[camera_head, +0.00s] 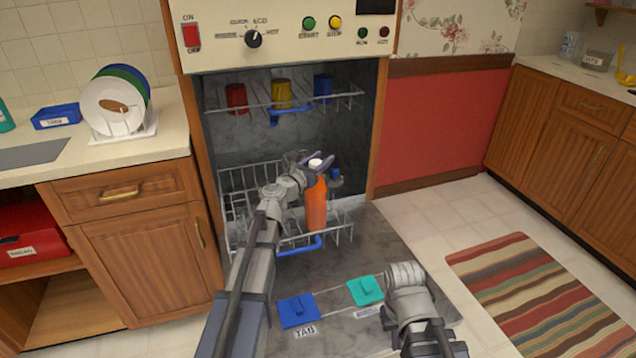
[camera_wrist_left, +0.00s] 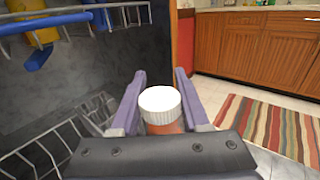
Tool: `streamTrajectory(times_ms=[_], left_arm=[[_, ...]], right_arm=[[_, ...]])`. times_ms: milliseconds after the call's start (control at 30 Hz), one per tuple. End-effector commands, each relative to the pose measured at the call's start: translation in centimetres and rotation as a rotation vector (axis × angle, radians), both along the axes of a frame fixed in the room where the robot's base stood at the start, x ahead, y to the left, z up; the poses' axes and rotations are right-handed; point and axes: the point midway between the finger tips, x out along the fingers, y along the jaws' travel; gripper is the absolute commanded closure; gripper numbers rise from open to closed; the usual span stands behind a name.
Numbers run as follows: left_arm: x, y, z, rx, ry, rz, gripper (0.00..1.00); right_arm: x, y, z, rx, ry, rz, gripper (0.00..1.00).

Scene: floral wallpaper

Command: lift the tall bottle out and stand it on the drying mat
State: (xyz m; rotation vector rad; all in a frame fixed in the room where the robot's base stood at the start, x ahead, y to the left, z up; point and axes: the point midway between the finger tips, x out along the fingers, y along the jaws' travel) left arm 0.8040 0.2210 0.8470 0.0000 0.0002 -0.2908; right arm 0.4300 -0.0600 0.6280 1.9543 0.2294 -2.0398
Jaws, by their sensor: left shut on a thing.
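The tall bottle (camera_head: 316,207) is orange with a white cap and stands upright at the lower dishwasher rack (camera_head: 238,215). I cannot tell whether its base rests on the wires. My left gripper (camera_head: 319,166) is shut on the bottle near its top. In the left wrist view the white cap (camera_wrist_left: 160,99) shows between the fingers (camera_wrist_left: 158,102); the body below is mostly hidden. A flat grey mat (camera_head: 34,154), which looks like the drying mat, lies on the left counter.
The upper rack (camera_head: 345,94) holds red, yellow and blue cups above. A small blue item (camera_head: 336,177) sits just right of the bottle. The open door (camera_head: 365,235) lies below.

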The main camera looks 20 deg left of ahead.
Motion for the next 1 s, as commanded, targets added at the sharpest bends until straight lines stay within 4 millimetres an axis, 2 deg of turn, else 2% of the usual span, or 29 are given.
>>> streamTrajectory(times_ms=[267, 800, 1000], left_arm=[[0.0, 0.0, 1.4, -0.001, 0.0, 0.0, 1.0], [0.0, 0.0, 8.8, -0.001, 0.0, 0.0, 1.0], [0.0, 0.0, 10.1, -0.001, 0.0, 0.0, 1.0]], right_arm=[[0.0, 0.0, 1.4, 0.0, 0.0, 0.0, 1.0], [0.0, 0.0, 8.8, 0.0, 0.0, 0.0, 1.0], [0.0, 0.0, 10.1, 0.0, 0.0, 0.0, 1.0]])
